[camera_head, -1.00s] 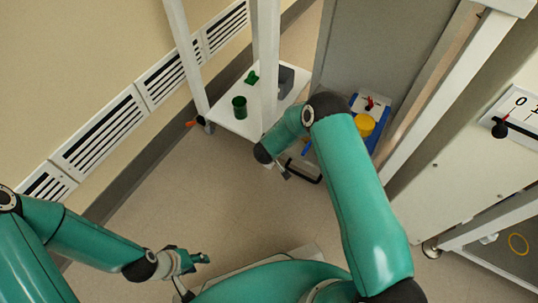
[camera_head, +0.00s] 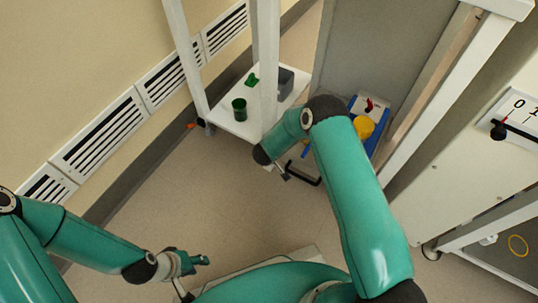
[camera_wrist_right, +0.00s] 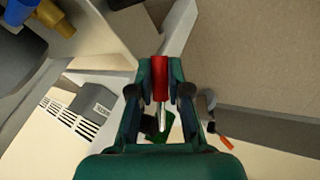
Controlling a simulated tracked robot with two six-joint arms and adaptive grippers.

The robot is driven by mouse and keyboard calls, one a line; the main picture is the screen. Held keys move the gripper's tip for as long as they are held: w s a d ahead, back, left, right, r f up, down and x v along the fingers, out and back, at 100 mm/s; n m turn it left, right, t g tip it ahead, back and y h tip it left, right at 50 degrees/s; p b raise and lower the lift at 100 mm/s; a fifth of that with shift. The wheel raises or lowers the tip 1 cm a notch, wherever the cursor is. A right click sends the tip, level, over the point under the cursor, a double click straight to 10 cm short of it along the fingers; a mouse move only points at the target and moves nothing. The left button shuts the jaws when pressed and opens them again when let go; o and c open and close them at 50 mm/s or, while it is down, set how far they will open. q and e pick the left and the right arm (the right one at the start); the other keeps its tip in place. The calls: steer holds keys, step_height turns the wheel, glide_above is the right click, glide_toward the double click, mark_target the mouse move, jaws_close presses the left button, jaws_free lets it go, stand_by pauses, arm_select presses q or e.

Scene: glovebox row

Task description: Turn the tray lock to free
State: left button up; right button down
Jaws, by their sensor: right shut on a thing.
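A blue tray (camera_head: 385,128) stands at the grey cabinet, with a white plate, a small red pointer (camera_head: 369,104) and a yellow round piece (camera_head: 363,126) on it. Which part is the tray lock is not clear. My right gripper (camera_wrist_right: 160,62) is shut on a red-handled piece (camera_wrist_right: 160,78) with a thin metal shaft.
A white shelf (camera_head: 222,119) holds a green cup (camera_head: 239,108) and a grey box (camera_head: 286,82). A white post (camera_head: 266,70) stands in front of it. A 0-1 switch (camera_head: 498,131) is at the right. The floor at left is clear.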

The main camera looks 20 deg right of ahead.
steer(key=r+n+g+h, duration=0.1)
steer(key=g+h, duration=0.1)
steer(key=s+r+n+g+h, duration=0.1)
steer(key=r+g, duration=0.1)
steer(key=shift+d+g+h, duration=0.15)
steer(key=shift+g+h, duration=0.25)
stand_by(0.4)
steer(key=c, duration=1.3)
jaws_free()
steer(key=shift+o, duration=1)
steer(key=shift+w+d, duration=0.1)
steer(key=shift+r, duration=0.15)
